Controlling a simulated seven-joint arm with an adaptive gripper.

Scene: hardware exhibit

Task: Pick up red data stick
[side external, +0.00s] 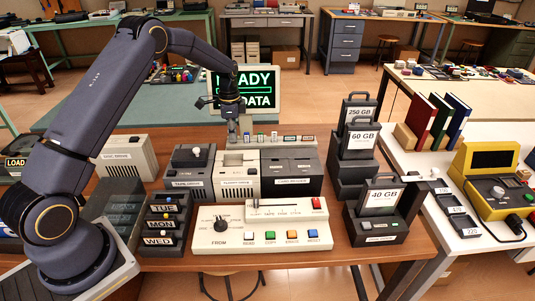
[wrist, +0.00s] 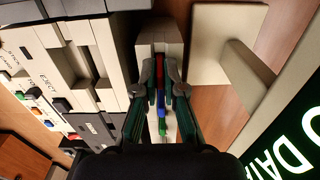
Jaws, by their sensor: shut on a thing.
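The red data stick (wrist: 159,70) stands at the far end of a row in a narrow beige holder (wrist: 172,40) in the wrist view. My gripper (wrist: 159,88) is shut on it, with one fingertip on each side. A blue stick (wrist: 161,101) and a green stick (wrist: 163,125) are in the same row, nearer to my palm. In the side external view my gripper (side external: 233,138) points down behind the beige and dark drive boxes. The red stick cannot be made out there, hidden by my fingers.
A lit monitor (side external: 246,91) stands close behind my gripper. Drive boxes (side external: 238,174) stand in front of it. A control panel (side external: 262,234) lies nearer the table's front edge. Black 60 GB (side external: 359,140) and 40 GB (side external: 382,197) units stand to the right.

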